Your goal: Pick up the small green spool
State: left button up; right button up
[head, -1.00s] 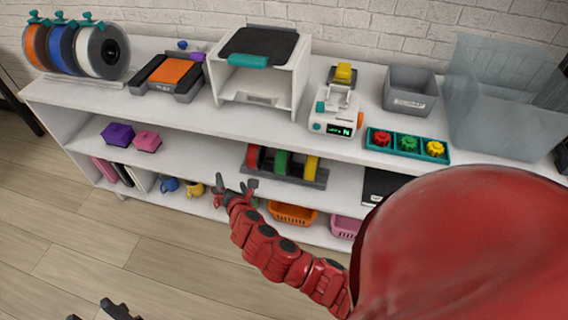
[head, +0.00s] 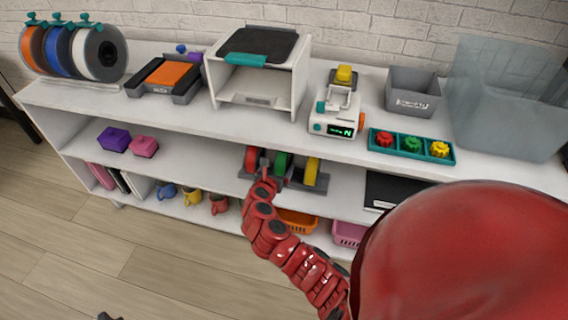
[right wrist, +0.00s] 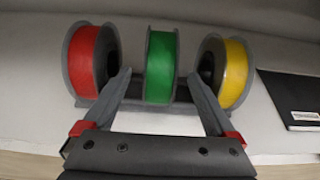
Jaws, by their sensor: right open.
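The small green spool (head: 282,163) stands upright in a dark holder on the middle shelf, between a red spool (head: 252,158) and a yellow spool (head: 311,171). My right gripper (head: 274,177) is open in front of the holder and partly covers it. In the right wrist view the green spool (right wrist: 160,68) lies between the two spread fingertips of my right gripper (right wrist: 159,80), with gaps on both sides. Its lower front is in clear view there. Only a dark tip of my left gripper (head: 109,316) shows at the bottom edge.
The red spool (right wrist: 92,62) and yellow spool (right wrist: 233,72) stand close beside the fingers. The top board (head: 180,112) lies above the holder. Purple and pink boxes sit left on the middle shelf; a black item (head: 392,188) lies right.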

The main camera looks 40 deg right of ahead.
jog(key=shift+r+b+x, duration=0.2)
jog(key=shift+b+x, duration=0.35)
jog(key=shift+x, duration=2.65)
jog(key=shift+d, duration=0.1)
grip_shut()
